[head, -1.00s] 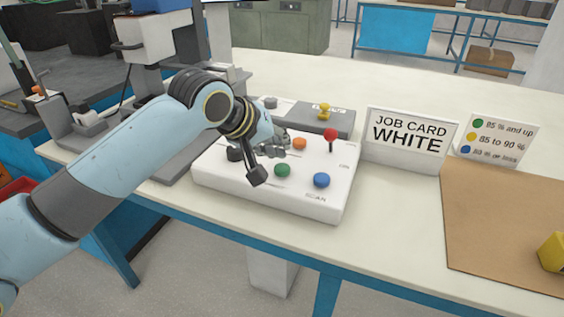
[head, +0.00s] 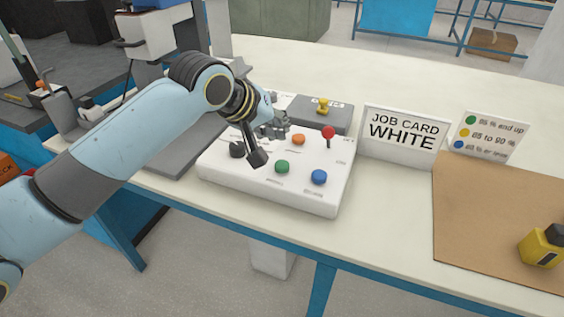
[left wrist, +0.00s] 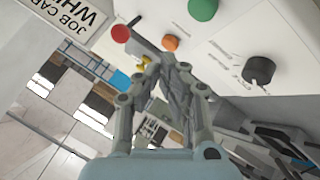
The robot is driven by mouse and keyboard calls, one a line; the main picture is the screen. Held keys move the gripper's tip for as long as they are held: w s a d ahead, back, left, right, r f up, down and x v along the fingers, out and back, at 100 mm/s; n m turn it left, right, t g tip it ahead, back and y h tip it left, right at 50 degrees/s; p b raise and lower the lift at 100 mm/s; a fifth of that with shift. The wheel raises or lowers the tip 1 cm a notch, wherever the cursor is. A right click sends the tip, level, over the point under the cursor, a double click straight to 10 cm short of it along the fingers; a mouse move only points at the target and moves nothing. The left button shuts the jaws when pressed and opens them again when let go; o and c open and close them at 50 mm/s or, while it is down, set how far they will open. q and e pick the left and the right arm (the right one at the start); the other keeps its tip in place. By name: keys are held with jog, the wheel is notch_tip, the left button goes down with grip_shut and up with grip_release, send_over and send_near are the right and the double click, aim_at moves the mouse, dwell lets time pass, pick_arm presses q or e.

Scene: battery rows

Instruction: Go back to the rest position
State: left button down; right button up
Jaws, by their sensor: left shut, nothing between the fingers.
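My left arm comes in from the left in the head view, and its gripper (head: 276,127) hangs above the back left part of the white control box (head: 305,200). In the left wrist view the left gripper (left wrist: 168,60) has its fingers together with nothing between them. The box carries an orange button (head: 298,139), a green button (head: 282,167), a blue button (head: 319,177), a black knob (head: 237,149) and a red-topped lever (head: 328,132). The gripper looks clear of these controls, though the exact gap cannot be told. My right gripper is not in view.
A job card sign reading WHITE (head: 402,137) and a colour key sign (head: 487,137) stand right of the box. A grey unit with a yellow knob (head: 322,106) sits behind it. A brown mat (head: 480,215) with a yellow and black battery (head: 541,247) lies at right.

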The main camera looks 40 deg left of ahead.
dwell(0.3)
pick_arm(q)
jog(key=s+d+f+m+g+y, duration=0.1)
jog(key=s+m+g, duration=0.15)
jog(key=s, duration=0.65)
jog(key=s+d+m+g, duration=0.15)
jog(key=s+m, duration=0.25)
jog(key=s, duration=0.5)
jog(key=s+d+f+m+g+y, duration=0.1)
jog(key=s+d+m+g, duration=0.15)
jog(key=s, duration=0.65)
jog(key=s+a+f+b, duration=0.1)
jog(key=a+f+b, duration=0.1)
jog(key=f, duration=1.4)
jog(key=s+a+f+b, duration=0.1)
jog(key=a+f+b, duration=0.1)
jog(key=f, duration=1.3)
jog(key=s+f+g+b, duration=0.1)
jog(key=s+f+b, duration=0.2)
jog(key=s+f, duration=1.4)
jog(key=shift+s+a+f+n+g, duration=0.25)
jog(key=shift+s+f+n+g, duration=0.1)
jog(key=shift+f, duration=0.45)
